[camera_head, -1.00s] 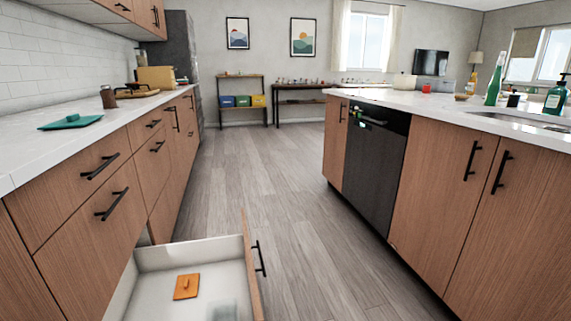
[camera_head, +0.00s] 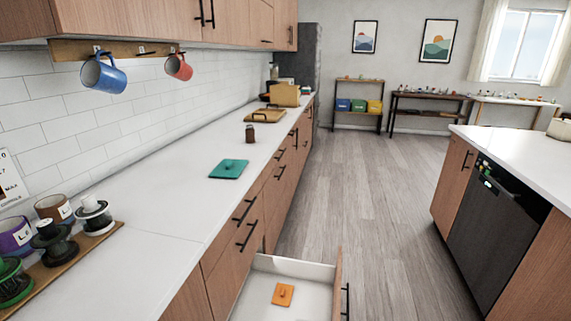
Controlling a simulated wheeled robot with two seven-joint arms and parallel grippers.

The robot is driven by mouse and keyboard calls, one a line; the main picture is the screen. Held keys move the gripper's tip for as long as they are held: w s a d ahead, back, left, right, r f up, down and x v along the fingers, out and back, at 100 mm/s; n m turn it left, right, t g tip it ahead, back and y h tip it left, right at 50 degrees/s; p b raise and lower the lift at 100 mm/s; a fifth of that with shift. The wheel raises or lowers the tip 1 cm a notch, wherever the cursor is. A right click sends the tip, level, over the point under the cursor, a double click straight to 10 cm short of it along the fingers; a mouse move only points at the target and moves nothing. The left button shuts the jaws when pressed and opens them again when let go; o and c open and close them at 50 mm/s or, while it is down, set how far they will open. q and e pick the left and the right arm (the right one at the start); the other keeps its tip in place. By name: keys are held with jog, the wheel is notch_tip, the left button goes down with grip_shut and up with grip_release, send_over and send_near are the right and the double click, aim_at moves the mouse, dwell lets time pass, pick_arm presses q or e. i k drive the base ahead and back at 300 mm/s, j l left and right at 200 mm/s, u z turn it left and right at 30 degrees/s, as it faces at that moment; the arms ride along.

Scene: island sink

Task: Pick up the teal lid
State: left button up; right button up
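The teal lid (camera_head: 229,168) is a flat square with a small knob on top. It lies on the white counter (camera_head: 170,215) at the left, near the counter's front edge. Nothing touches it. Neither of my grippers shows in the head view.
Below the counter an open drawer (camera_head: 262,263) juts into the aisle with an orange lid (camera_head: 283,294) inside. A brown jar (camera_head: 250,132) and a wooden board (camera_head: 254,116) stand beyond the teal lid. Mugs (camera_head: 104,74) hang on the wall. A dishwasher (camera_head: 495,225) is at the right.

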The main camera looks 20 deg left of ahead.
aim_at(227, 169)
jog(key=u, duration=1.15)
